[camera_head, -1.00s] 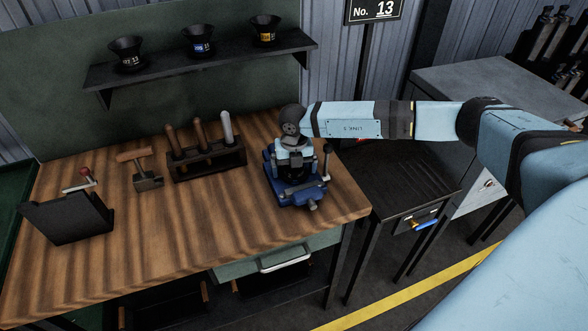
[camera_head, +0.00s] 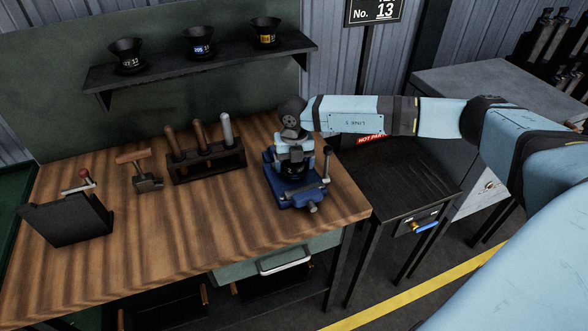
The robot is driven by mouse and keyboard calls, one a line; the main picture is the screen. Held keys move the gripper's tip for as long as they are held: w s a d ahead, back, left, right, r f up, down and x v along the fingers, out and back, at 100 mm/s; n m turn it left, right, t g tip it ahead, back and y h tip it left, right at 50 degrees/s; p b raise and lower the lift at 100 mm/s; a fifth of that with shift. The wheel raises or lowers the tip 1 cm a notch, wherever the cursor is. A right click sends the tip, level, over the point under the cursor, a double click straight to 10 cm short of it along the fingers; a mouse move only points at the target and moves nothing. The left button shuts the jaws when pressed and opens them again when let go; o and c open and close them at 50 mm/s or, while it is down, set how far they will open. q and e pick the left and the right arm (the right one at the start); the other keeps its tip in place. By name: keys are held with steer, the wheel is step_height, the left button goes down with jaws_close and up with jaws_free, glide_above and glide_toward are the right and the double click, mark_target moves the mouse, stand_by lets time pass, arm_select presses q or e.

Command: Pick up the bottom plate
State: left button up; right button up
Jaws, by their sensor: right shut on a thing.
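My right gripper (camera_head: 293,171) points down over the blue vise (camera_head: 298,199) at the right end of the wooden bench. It is shut on a small dark piece in the vise, which I take to be the bottom plate. The gripper and wrist hide most of that piece, and its outline is hard to make out. I cannot tell whether it is clear of the vise. The vise's grey handle (camera_head: 326,164) stands upright on its right side. My left gripper is not in view.
A rack of handled tools (camera_head: 207,166), a wooden-handled tool (camera_head: 147,172) and a dark box with a red-knobbed lever (camera_head: 66,219) stand left on the bench (camera_head: 190,235). A shelf (camera_head: 200,70) holds three dark funnel-shaped cups. A dark side table (camera_head: 400,185) stands to the right.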

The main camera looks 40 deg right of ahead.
step_height(320, 180, up, 18)
steer(key=b, duration=0.2)
steer(key=shift+f, duration=0.15)
steer(key=shift+a+f, duration=0.1)
